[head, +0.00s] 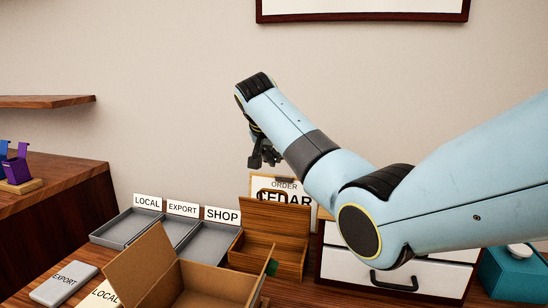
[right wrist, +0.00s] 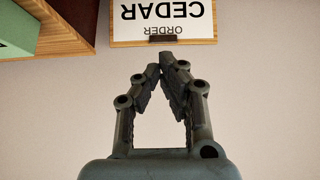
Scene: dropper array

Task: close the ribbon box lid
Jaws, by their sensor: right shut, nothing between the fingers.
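An open wooden box (head: 291,264) stands behind the cardboard box in the head view; it appears to be the ribbon box, though no label on it is readable. Its lid (head: 275,232) stands raised at the back. A small green piece (head: 271,267) shows at its front; whether it is fixed to the box I cannot tell. My right gripper (head: 256,164) hangs above and behind the box, apart from it, in front of the wall. In the right wrist view its fingertips (right wrist: 166,64) come together with nothing between them. My left gripper is not in view.
An open cardboard box (head: 195,287) partly hides the wooden box's front. Grey trays (head: 125,228) labelled LOCAL, EXPORT and SHOP stand left. An ORDER CEDAR board (right wrist: 165,15) stands behind. A white drawer unit (head: 340,262) and a teal box (head: 515,272) are right.

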